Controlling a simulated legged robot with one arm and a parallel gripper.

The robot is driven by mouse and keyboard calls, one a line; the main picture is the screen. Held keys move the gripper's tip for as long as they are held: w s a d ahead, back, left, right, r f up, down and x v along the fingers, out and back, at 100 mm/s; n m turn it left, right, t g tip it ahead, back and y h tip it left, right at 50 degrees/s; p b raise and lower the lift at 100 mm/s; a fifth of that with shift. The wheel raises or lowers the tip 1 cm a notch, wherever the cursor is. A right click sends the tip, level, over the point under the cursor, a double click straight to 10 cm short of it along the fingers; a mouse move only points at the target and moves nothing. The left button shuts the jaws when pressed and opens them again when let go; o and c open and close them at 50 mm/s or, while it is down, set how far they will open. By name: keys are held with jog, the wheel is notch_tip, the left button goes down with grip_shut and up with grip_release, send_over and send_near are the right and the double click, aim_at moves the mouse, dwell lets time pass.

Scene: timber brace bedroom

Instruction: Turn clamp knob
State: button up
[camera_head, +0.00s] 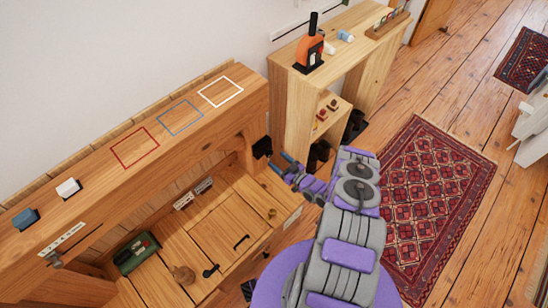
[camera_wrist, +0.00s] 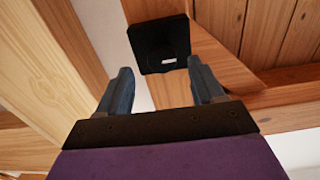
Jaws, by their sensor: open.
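A black squarish piece with a dark round part and a small white mark, which looks like the clamp knob (camera_wrist: 158,42), sits on a slanted timber brace (camera_wrist: 215,58) in the wrist view. It shows in the head view as a small black shape (camera_head: 262,147) at the right end of the wooden bench. My gripper (camera_wrist: 160,72) is open, its two blue fingers apart and empty. The knob lies just beyond the fingertips, roughly between them in the picture; I see no contact. In the head view my gripper (camera_head: 279,162) is just below and right of the black piece.
The wooden bench (camera_head: 150,125) bears coloured outlined squares and small blocks. A lower surface (camera_head: 225,225) holds a green tray (camera_head: 137,252) and small hardware. A shelf unit (camera_head: 345,50) with an orange-black tool (camera_head: 309,48) stands close behind my gripper. Open floor and a red rug (camera_head: 435,190) lie right.

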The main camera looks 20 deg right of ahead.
aim_at(271, 155)
jog(key=shift+x, duration=1.7)
jog(key=shift+c, duration=0.5)
jog(key=c, duration=0.9)
jog(key=shift+c, duration=0.2)
